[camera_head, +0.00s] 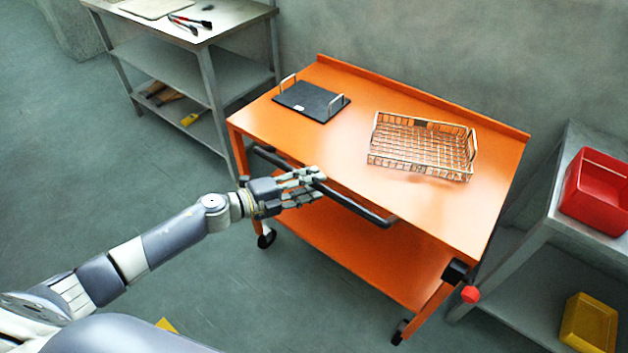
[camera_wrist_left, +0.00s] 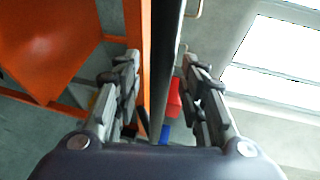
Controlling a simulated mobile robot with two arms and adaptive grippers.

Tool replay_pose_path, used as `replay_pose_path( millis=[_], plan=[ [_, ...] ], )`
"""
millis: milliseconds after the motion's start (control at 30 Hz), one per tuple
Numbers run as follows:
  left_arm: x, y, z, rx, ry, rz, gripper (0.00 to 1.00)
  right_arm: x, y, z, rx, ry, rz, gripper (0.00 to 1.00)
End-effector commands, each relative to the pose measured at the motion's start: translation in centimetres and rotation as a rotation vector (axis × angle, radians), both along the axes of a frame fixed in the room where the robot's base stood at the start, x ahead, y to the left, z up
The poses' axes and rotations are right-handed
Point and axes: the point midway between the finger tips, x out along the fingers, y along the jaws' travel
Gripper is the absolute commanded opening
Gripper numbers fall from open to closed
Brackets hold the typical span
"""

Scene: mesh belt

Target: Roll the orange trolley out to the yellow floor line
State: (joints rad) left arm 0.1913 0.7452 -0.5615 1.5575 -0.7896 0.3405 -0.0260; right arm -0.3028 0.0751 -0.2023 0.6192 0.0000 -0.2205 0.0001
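The orange trolley (camera_head: 340,150) stands on casters against the grey wall in the head view. Its black push handle (camera_head: 362,208) runs along its near side. My left gripper (camera_head: 316,182) is at the middle of this handle. In the left wrist view, the open fingers of the gripper (camera_wrist_left: 161,62) stand on either side of the dark handle bar (camera_wrist_left: 165,75), with gaps showing. A small piece of yellow floor line (camera_head: 166,325) shows at the bottom, mostly hidden by my body. My right gripper is not in view.
A black tray (camera_head: 312,101) and a wire basket (camera_head: 420,147) sit on the trolley. A red knob (camera_head: 470,294) is at its right front corner. A grey bench (camera_head: 160,62) stands left; a shelf with a red bin (camera_head: 597,190) stands right. The near floor is clear.

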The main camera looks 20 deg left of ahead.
Motion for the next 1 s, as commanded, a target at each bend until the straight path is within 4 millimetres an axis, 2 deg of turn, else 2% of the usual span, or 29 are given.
replay_pose_path(
  millis=[133,433,467,600,1000],
  plan=[
    [0.79,-0.76,-0.13,0.0,0.0,-0.001,0.38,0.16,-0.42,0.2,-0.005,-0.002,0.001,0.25],
    [0.92,-0.9,-0.24,0.0,0.0,-0.001,0.38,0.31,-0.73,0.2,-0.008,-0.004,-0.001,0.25],
    [0.92,-0.9,-0.24,0.0,0.0,0.0,0.33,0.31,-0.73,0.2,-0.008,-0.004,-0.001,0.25],
    [0.92,-0.88,-0.23,0.0,0.0,0.0,0.02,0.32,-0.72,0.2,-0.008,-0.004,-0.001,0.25],
    [0.87,-0.86,-0.27,0.0,0.001,-0.001,0.0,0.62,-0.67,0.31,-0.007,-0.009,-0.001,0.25]
  ],
)
